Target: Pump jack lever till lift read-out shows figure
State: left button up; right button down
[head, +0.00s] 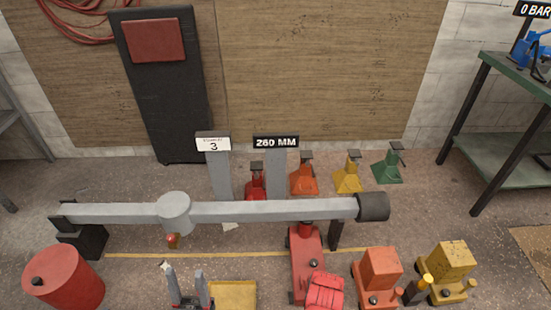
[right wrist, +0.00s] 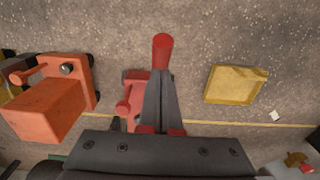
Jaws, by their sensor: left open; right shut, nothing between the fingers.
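The red jack (head: 305,262) stands under the right part of a long grey beam (head: 275,210); part of it shows in the right wrist view (right wrist: 136,88). The lift read-out (head: 276,142) shows 260 MM. A red cylindrical grip (right wrist: 163,50), which looks like the lever's end, lies just past the tips of my right gripper (right wrist: 159,78). My right gripper is shut and empty; whether it touches the grip I cannot tell. My left gripper (head: 186,284) is open and empty at the bottom of the head view, left of a yellow tray (head: 232,295).
A sign (head: 213,144) reading 3 stands beside the read-out. Orange (head: 377,268) and yellow (head: 450,262) machines stand right of the jack, a red drum (head: 65,278) at far left. Several small jack stands (head: 304,178) line the back. A green bench (head: 515,80) is at right.

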dwell(0.6)
notch_tip(320, 180, down, 11)
jog(key=b, duration=0.7)
notch_tip(320, 180, up, 9)
jog(key=p, duration=0.8)
jog(key=shift+f, duration=0.25)
notch_tip(320, 180, down, 9)
jog(key=b, duration=0.6)
notch_tip(320, 180, up, 9)
jog(key=p, duration=0.8)
jog(key=shift+s, duration=0.15)
